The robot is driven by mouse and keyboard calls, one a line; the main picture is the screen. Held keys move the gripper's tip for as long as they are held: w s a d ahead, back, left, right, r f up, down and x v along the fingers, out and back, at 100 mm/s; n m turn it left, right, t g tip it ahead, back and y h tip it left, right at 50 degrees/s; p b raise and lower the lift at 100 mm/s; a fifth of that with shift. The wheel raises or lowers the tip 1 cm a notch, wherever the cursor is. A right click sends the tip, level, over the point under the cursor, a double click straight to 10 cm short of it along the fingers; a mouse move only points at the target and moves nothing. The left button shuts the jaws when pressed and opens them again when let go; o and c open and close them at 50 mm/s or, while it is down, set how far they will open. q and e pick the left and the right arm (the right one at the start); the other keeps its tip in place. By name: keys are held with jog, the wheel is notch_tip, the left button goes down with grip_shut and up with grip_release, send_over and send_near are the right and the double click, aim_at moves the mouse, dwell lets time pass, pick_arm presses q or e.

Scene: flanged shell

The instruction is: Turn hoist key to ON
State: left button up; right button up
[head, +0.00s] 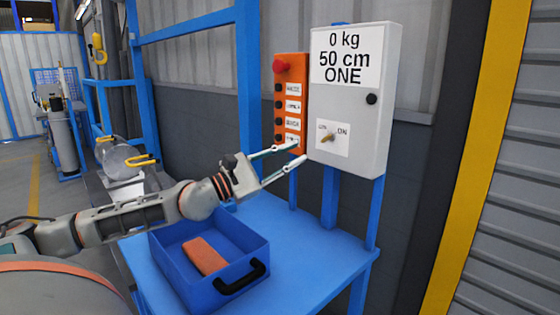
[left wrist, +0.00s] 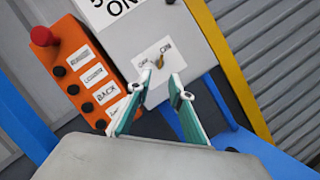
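The hoist key (head: 327,137) is a small brass-coloured key on a white plate with a visible ON label, low on the grey control box (head: 372,125). In the head view it tilts toward the upper right. It also shows in the left wrist view (left wrist: 160,61), just beyond the fingertips. My left gripper (head: 302,152) is open and empty, with its fingers pointing toward the box, below and left of the key. In the left wrist view its two fingers (left wrist: 163,83) stand apart below the key, not touching it. My right gripper is not in view.
An orange button panel (head: 291,72) with a red knob (head: 280,66) stands left of the box. Below is a blue table (head: 310,245) with a blue bin (head: 188,285) holding an orange block (head: 204,256). A yellow post (head: 478,170) stands at right.

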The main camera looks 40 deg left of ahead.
pick_arm(q)
jog(key=shift+v, duration=1.6)
